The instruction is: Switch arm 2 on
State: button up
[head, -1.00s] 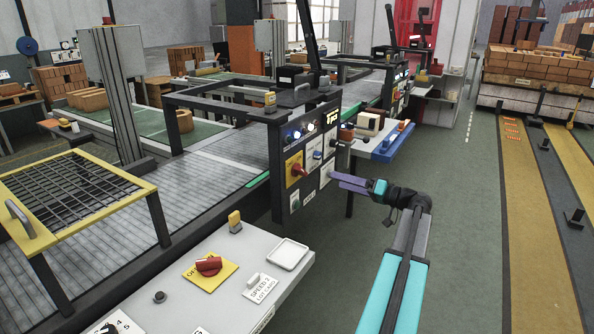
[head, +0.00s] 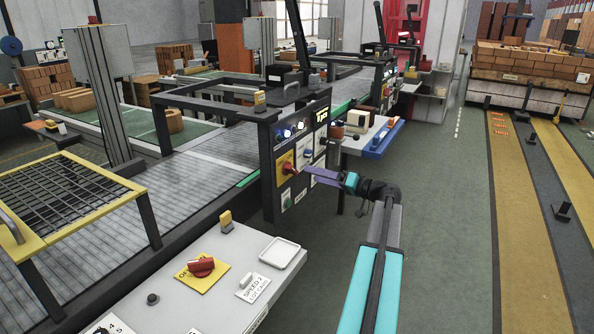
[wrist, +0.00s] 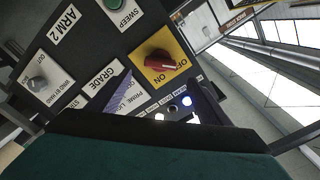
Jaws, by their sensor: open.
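The dark control panel (head: 292,205) faces my arm in the head view. On it a red rotary knob sits on a yellow plate (head: 287,168). In the wrist view that red knob (wrist: 160,63) lies on its yellow ON/OFF plate (wrist: 178,47), right of centre. A white "ARM 2" label (wrist: 70,22) is at upper left, above a plate with a silver knob (wrist: 38,84). My gripper (head: 308,171) is open, with purple fingers in front of the panel just right of the red knob. Contact cannot be told. Its dark and teal body fills the wrist view's bottom.
A grey bench (head: 225,262) in front carries another red knob (head: 201,266) on a yellow plate. A shelf with a blue edge (head: 380,138) juts out behind my gripper. A green button (wrist: 117,3) is beside a SWEEP label.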

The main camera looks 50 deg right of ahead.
aim_at(291, 170)
jog(key=x, duration=0.8)
jog(key=shift+p, duration=0.4)
jog(key=c, duration=1)
